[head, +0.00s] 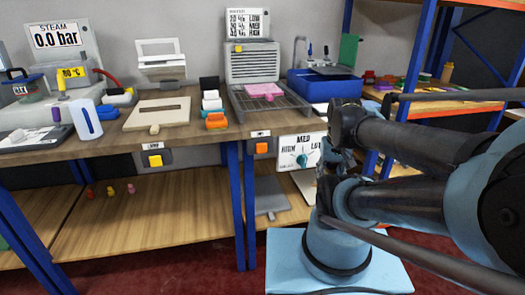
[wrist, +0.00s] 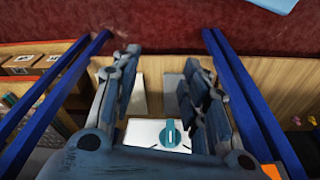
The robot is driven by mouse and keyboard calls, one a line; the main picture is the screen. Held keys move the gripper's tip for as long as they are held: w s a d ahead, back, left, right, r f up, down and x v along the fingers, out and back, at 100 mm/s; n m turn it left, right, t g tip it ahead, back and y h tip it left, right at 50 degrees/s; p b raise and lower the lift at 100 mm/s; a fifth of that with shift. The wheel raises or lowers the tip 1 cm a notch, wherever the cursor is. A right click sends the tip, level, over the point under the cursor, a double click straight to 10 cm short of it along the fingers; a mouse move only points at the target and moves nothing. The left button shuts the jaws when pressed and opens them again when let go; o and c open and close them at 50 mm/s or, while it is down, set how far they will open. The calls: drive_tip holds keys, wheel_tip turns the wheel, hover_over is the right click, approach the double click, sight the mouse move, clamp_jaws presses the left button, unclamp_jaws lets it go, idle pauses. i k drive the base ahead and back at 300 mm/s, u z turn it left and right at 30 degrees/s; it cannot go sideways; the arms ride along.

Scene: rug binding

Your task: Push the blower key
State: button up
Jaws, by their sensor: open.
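An orange square key (head: 262,148) sits on a dark plate on the front edge of the bench, under a small label too small to read. A yellow square key (head: 155,161) sits on a similar plate further left. I cannot read which key is the blower's. In the wrist view an orange patch (wrist: 270,171), likely the orange key, shows at the lower right edge. My gripper (wrist: 161,62) is open and empty, its fingers spread, with the dial panel (wrist: 140,131) seen between them. In the head view my arm mostly hides the gripper.
The white dial panel (head: 299,157) with a teal knob (head: 302,161) hangs right of the orange key. Above stands a grey grilled unit (head: 254,62) with a pink piece (head: 263,90) before it. Blue posts (head: 239,205) flank the lower shelf (head: 150,225).

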sight(261, 149)
drive_tip(key=u, duration=1.65)
drive_tip(key=k, duration=1.25)
drive_tip(key=z, duration=1.05)
